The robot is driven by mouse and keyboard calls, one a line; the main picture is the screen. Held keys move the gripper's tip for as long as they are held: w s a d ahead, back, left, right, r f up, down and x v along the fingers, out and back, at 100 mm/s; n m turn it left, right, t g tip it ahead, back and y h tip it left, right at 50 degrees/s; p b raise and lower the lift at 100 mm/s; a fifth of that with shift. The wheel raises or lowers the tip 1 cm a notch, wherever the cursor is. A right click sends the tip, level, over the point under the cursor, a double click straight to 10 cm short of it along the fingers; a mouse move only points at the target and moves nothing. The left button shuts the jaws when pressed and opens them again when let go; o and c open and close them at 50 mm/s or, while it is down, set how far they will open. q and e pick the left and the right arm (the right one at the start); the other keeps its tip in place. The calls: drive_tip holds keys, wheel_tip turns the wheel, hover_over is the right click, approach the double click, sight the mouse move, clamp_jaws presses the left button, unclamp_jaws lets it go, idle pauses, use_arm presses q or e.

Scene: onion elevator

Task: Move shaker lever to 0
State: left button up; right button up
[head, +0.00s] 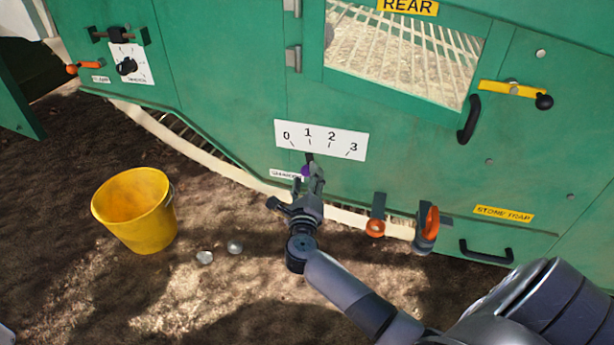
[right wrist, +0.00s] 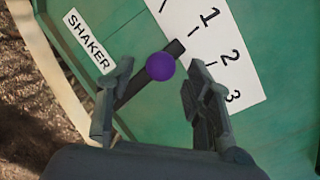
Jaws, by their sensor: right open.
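The shaker lever (right wrist: 133,90) is a dark bar with a purple ball knob (right wrist: 160,66). Its tip points at the 1 mark on the white 0-to-3 scale plate (head: 321,140). In the head view the purple knob (head: 305,171) shows just below the plate, partly hidden by my right gripper (head: 312,182). In the right wrist view my right gripper (right wrist: 160,80) is open, with one finger on each side of the lever and knob. Gaps show between the knob and both fingers. A white SHAKER label (right wrist: 89,41) is left of the lever. My left gripper is not in view.
The green machine wall has an orange-handled lever (head: 428,228) to the right and a black door handle (head: 469,119) above it. Another small lever panel (head: 130,64) is at upper left. A yellow bucket (head: 135,210) stands on the dirt ground at left.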

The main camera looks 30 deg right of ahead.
drive_tip(key=shift+b+x, duration=0.4)
drive_tip(key=shift+x, duration=1.3)
drive_tip(key=shift+c, duration=0.4)
clamp_jaws()
